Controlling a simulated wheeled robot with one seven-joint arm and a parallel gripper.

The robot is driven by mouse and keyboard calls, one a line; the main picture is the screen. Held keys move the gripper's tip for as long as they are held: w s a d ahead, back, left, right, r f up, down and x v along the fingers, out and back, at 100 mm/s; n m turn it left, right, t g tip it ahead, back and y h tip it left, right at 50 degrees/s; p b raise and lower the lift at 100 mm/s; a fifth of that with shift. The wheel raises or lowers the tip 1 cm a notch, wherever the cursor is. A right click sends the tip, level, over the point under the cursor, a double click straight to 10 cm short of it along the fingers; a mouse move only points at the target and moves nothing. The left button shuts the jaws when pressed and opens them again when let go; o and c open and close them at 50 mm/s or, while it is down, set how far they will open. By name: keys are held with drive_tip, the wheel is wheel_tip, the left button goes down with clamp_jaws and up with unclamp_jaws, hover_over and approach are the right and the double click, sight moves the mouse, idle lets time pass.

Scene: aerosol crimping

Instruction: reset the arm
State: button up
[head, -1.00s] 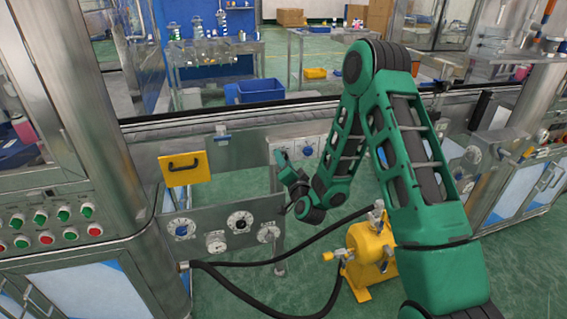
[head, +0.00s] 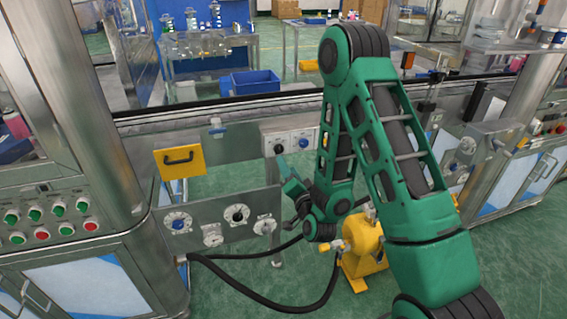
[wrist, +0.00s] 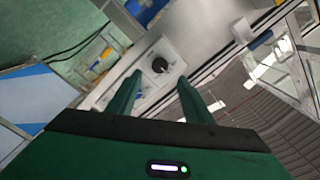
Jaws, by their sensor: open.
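My green arm reaches up and folds down at the elbow in the head view. My gripper (head: 282,165) is at the arm's far end, in front of the metal machine and close to its small white dial panel (head: 289,143). In the wrist view my two green gripper fingers (wrist: 158,97) stand apart with nothing between them. Beyond them a black knob (wrist: 159,65) on a white plate shows in the gap, apart from the fingers.
A lower panel with several dials (head: 237,214) and a yellow handled plate (head: 181,161) stand left of my gripper. A yellow pump (head: 362,245) with black hoses sits on the green floor under my arm. Red and green buttons (head: 57,208) line the left console.

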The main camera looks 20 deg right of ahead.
drive_tip(key=shift+s, duration=0.7)
drive_tip(key=s+d+r+n+g+h, duration=0.1)
drive_tip(key=s+d+r+n+g, duration=0.2)
drive_tip(key=s+d+g, duration=0.4)
drive_tip(key=s+d+r+n+g, duration=0.2)
drive_tip(key=s+d+g, duration=0.3)
drive_tip(key=d, duration=0.4)
drive_tip(key=s+r+g, duration=0.3)
drive_tip(key=s, duration=1)
drive_tip(key=s+d+r+m+g+y, duration=0.1)
drive_tip(key=s+r+g, duration=0.2)
drive_tip(key=s, duration=1)
drive_tip(key=shift+s+d+r, duration=0.15)
drive_tip(key=shift+s+r, duration=0.2)
drive_tip(key=shift+r, duration=0.2)
